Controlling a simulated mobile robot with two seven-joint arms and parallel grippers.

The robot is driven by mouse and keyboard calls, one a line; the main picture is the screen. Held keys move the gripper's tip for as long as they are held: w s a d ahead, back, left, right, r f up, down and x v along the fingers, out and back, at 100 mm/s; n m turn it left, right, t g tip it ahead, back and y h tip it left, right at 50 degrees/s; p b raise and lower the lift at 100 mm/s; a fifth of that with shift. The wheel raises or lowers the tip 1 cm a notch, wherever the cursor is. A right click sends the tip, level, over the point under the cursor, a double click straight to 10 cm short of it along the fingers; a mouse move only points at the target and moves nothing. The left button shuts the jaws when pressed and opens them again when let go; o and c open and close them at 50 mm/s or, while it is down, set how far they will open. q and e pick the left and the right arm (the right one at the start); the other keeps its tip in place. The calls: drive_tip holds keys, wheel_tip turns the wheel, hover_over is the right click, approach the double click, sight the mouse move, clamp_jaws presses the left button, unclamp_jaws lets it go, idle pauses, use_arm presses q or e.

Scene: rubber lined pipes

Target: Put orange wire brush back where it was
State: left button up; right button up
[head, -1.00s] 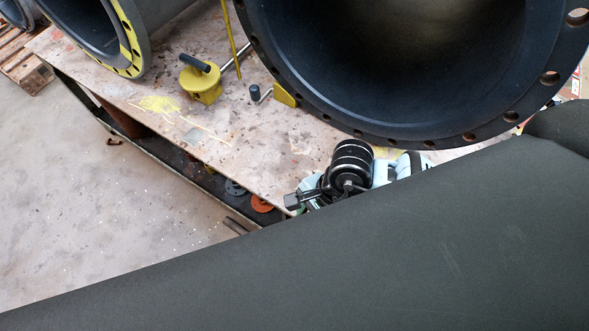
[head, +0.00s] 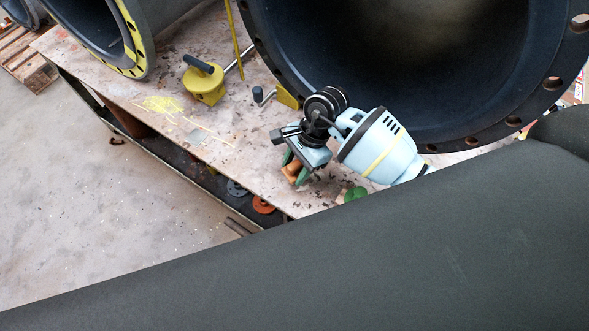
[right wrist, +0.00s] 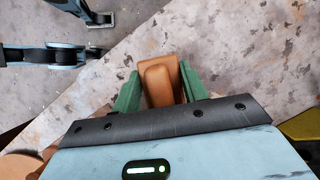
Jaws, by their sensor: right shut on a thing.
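My right gripper (head: 293,170) is over the worktable near its front edge. Its green fingers are shut on an orange-brown block-like piece, which I take to be the orange wire brush (head: 290,168). In the right wrist view the brush (right wrist: 161,82) sits between the two green fingers of the gripper (right wrist: 158,85), its blunt end showing. Its bristles are hidden. I cannot tell whether the brush touches the tabletop.
The worktable (head: 150,75) carries a large black-lined flanged pipe (head: 520,122) just behind the gripper. A yellow tool with a dark handle (head: 203,85) stands to the left. A green piece (head: 355,193) lies right of the gripper. Discs, one orange (head: 263,205), lie below the table edge.

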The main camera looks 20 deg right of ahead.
sight(294, 171)
drive_tip(key=shift+w, duration=0.4)
drive_tip(key=shift+f, duration=1.8)
drive_tip(key=shift+f, duration=0.15)
drive_tip(key=o, duration=1)
drive_tip(key=shift+o, duration=0.2)
drive_tip(key=shift+r, duration=0.3)
drive_tip(key=v, duration=1.1)
drive_tip(key=shift+d, duration=0.1)
drive_tip(key=shift+d+r, duration=0.15)
drive_tip(key=shift+r, duration=0.2)
